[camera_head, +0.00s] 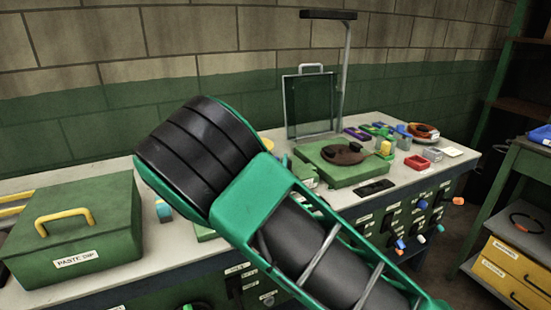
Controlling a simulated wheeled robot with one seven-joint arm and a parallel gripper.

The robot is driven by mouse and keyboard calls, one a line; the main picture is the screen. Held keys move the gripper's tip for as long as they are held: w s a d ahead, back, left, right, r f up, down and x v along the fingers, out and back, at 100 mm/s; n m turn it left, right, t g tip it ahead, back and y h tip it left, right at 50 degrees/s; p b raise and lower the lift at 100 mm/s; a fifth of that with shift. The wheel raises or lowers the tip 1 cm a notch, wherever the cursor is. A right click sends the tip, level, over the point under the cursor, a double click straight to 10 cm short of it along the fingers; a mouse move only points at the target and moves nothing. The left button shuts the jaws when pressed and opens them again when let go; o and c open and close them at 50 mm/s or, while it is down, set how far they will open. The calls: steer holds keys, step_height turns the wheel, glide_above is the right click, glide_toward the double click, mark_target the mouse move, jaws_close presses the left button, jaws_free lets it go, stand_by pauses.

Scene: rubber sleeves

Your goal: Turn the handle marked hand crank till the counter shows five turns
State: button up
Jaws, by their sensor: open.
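I cannot make out a handle marked hand crank or a turn counter; the labels on the bench front are too small to read. Several knobs stick out of the bench front at the right, among them a blue one (400,244), a white one (421,239) and an orange one (458,201). On the bench, a green block (345,174) carries a dark brown round part (343,153); I cannot tell what it is. My green and black arm crosses the middle of the view and hides much of the bench. My gripper's fingers do not show.
The pale bench top (30,184) runs along a block wall. A green box (78,230) marked PASTE DIP stands at the left. A lamp post (346,70) and a clear panel (311,104) stand behind the block. A green shelf (520,160) with yellow drawers is at the right.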

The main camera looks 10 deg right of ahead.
steer(key=shift+x, duration=1.5)
jaws_close()
steer(key=shift+d+h, duration=0.2)
steer(key=shift+h, duration=0.1)
steer(key=shift+m, duration=0.3)
